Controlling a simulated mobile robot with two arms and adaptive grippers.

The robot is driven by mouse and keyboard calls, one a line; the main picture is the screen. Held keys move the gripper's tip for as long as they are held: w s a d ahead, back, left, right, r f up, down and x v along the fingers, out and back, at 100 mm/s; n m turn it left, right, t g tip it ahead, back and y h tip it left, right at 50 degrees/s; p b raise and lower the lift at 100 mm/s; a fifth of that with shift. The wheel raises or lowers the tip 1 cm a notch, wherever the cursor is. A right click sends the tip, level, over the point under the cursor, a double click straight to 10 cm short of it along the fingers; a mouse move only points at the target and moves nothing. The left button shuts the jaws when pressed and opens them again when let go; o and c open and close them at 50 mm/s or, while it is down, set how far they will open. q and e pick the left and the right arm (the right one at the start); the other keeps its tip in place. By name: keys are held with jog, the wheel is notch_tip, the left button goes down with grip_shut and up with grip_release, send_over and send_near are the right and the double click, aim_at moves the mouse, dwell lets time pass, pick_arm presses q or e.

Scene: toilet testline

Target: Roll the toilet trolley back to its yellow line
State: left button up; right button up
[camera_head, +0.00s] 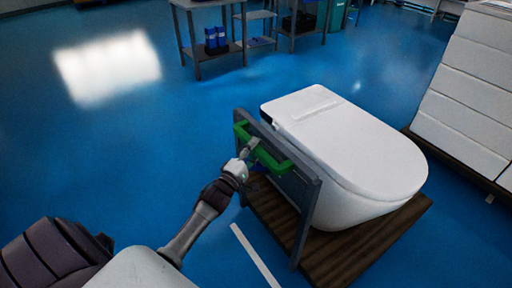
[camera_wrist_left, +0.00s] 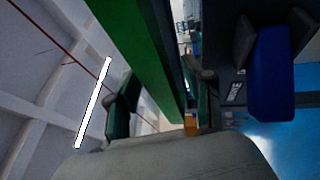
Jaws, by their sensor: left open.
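The toilet trolley has a brown wooden base (camera_head: 350,252), a grey upright frame (camera_head: 307,215) and a green handle (camera_head: 285,165). A white toilet (camera_head: 345,150) with a closed lid stands on it. My left gripper (camera_head: 255,157) is open at the green handle, with its fingers on either side of the bar. In the left wrist view the green handle (camera_wrist_left: 135,45) runs close in front of the gripper; I cannot tell whether the fingers touch it. No yellow line shows; a short white line (camera_head: 254,254) is on the floor beside the trolley. My right gripper is out of view.
A stack of white boxes (camera_head: 465,100) on a dark wooden base stands close to the right. A grey table (camera_head: 207,50) with blue containers (camera_head: 216,39) is at the back. The blue floor to the left is clear.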

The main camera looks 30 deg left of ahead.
pick_arm(q)
jog(key=shift+w+r, duration=0.1)
jog(key=shift+w, duration=0.4)
grip_shut()
